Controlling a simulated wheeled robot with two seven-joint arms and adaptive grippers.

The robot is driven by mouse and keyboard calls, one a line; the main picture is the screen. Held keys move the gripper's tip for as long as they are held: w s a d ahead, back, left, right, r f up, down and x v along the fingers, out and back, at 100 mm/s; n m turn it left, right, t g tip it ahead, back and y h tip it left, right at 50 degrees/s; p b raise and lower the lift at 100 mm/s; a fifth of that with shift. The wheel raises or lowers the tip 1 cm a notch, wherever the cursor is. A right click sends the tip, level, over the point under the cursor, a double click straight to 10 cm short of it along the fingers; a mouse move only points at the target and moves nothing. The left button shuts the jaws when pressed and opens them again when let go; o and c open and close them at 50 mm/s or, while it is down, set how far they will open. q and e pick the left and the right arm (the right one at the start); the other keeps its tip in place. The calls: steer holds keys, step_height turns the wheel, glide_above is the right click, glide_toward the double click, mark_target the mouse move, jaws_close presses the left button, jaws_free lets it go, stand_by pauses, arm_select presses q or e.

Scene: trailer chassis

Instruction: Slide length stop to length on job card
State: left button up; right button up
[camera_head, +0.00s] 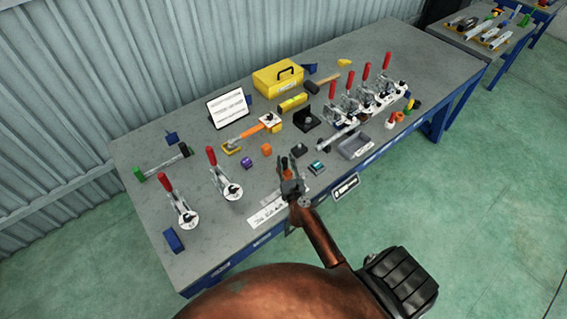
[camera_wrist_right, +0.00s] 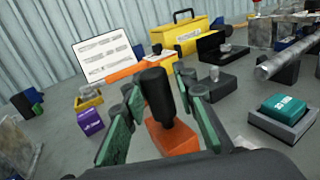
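An orange block with an upright black knob (camera_wrist_right: 155,95) shows in the right wrist view; I take it to be the length stop. My right gripper (camera_wrist_right: 158,108) has its green-padded fingers on either side of the knob, with visible gaps. In the head view this gripper (camera_head: 287,168) is over the table's front part and hides much of what is beneath it. The white job card (camera_head: 228,107) leans upright at the back; its writing is too small to read. It also shows in the right wrist view (camera_wrist_right: 105,57). My left gripper is not in view.
A purple block (camera_head: 247,162) and an orange cube (camera_head: 266,149) lie left of the gripper. A teal block (camera_head: 317,167) and a grey tray (camera_head: 355,147) lie right. Red-handled clamps (camera_head: 212,160) stand at both sides. A yellow toolbox (camera_head: 277,79) is behind.

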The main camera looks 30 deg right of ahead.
steer(key=o, duration=0.3)
steer(key=shift+d, duration=0.1)
steer(key=shift+s+a+f, duration=0.15)
steer(key=shift+s+a, duration=0.05)
steer(key=v, duration=1.1)
steer(key=shift+s+a, duration=0.15)
steer(key=shift+s, duration=0.15)
